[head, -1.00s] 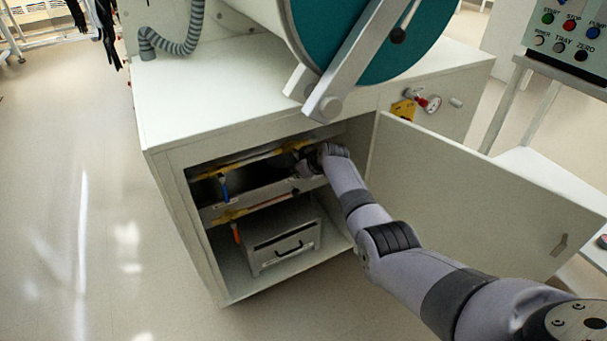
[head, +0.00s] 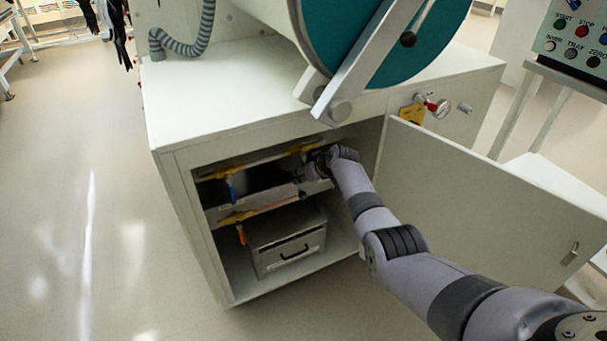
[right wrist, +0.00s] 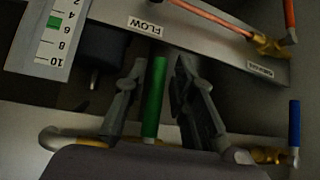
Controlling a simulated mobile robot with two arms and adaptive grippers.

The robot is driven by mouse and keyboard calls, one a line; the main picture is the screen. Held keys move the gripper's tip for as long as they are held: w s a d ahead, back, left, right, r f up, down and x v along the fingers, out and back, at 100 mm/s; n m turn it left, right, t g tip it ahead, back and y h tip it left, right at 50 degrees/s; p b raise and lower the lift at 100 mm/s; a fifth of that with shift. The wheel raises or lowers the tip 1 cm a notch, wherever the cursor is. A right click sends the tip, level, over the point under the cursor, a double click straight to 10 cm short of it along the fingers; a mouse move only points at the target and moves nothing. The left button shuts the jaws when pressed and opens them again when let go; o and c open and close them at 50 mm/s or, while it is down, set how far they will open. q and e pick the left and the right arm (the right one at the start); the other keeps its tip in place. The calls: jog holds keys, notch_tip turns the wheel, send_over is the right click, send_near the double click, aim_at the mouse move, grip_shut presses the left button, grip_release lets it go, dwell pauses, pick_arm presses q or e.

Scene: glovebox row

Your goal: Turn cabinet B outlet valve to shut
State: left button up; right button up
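The open cabinet (head: 188,215) holds pipework with yellow valve bodies and coloured lever handles. A blue handle (head: 232,188) hangs from the upper pipe at the left and an orange handle (head: 241,235) from the lower pipe. My right gripper (head: 308,172) is inside, at the right end of the upper pipe. In the right wrist view its fingers (right wrist: 160,68) stand apart on either side of a green handle (right wrist: 154,100), with narrow gaps. The blue handle (right wrist: 295,124) and orange handle (right wrist: 290,18) show at the right. No outlet label is readable. My left gripper is out of view.
The cabinet door (head: 470,190) stands open to the right of my arm. A grey drawer box (head: 286,250) sits on the cabinet floor.

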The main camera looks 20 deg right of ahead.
jog(key=shift+o, duration=0.6)
jog(key=shift+d, duration=0.1)
jog(key=shift+r, duration=0.1)
jog(key=v, duration=1.2)
